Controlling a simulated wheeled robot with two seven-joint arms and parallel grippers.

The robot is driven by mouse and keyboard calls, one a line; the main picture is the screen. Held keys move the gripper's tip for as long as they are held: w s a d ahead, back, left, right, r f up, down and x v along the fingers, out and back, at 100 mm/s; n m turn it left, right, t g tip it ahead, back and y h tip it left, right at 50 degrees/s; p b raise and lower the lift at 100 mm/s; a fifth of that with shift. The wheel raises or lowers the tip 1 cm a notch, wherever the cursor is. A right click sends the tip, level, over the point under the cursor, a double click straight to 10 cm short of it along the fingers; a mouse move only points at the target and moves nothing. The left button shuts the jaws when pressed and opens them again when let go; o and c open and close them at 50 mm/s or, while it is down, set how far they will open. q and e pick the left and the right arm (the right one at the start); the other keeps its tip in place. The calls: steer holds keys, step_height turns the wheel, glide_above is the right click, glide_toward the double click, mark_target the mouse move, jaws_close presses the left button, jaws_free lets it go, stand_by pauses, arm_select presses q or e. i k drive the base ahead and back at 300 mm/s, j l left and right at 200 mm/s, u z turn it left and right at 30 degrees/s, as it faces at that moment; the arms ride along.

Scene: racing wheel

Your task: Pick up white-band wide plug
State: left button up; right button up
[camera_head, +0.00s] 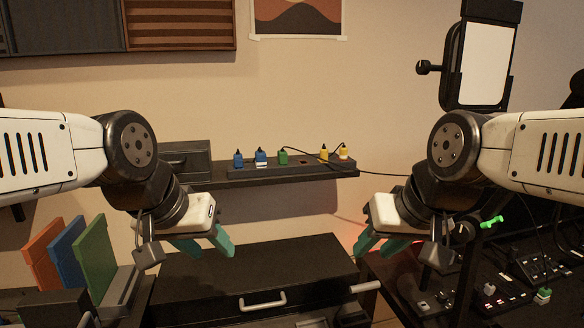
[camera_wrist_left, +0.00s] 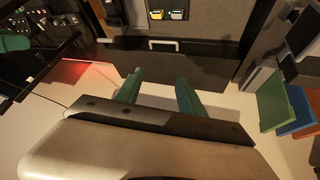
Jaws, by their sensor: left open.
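On the wall shelf, a power strip (camera_head: 290,167) holds several upright plugs. A blue plug (camera_head: 260,157) with a white band sits second from the left, between a plain blue plug (camera_head: 238,159) and a green plug (camera_head: 283,157). A yellow plug (camera_head: 343,151) with a white band stands at the right, beside a plain yellow one (camera_head: 324,153). I cannot tell which banded plug is the wide one. My left gripper (camera_head: 205,243) is open and empty, below and left of the plugs; its fingers also show in the left wrist view (camera_wrist_left: 158,91). My right gripper (camera_head: 380,245) looks open and empty, below right.
A dark cabinet (camera_head: 245,262) with a drawer handle (camera_head: 262,300) stands below the grippers. Coloured panels (camera_head: 95,255) stand at left. A dark desk with electronics and small plugs (camera_head: 543,296) is at right.

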mark_target(544, 293)
steer(key=z, duration=1.85)
steer(key=k+l, duration=0.1)
steer(key=l, duration=0.4)
steer(key=k+l, duration=0.1)
steer(key=l, duration=0.4)
steer(key=i+l+u, duration=0.2)
steer(key=l, duration=0.7)
steer(key=l+u, duration=0.25)
steer(key=l, duration=0.6)
steer(key=i+l+u, duration=0.2)
steer(key=i+l, duration=0.25)
steer(key=l, duration=0.2)
steer(key=i+l, duration=0.15)
steer(key=l, duration=0.2)
steer(key=i+l+u, duration=0.15)
steer(key=l, duration=0.2)
steer(key=i+u, duration=0.1)
steer(key=i, duration=0.4)
steer(key=i+l+u, duration=0.15)
steer(key=i, duration=0.35)
steer(key=i+j, duration=0.15)
steer(key=i, duration=0.15)
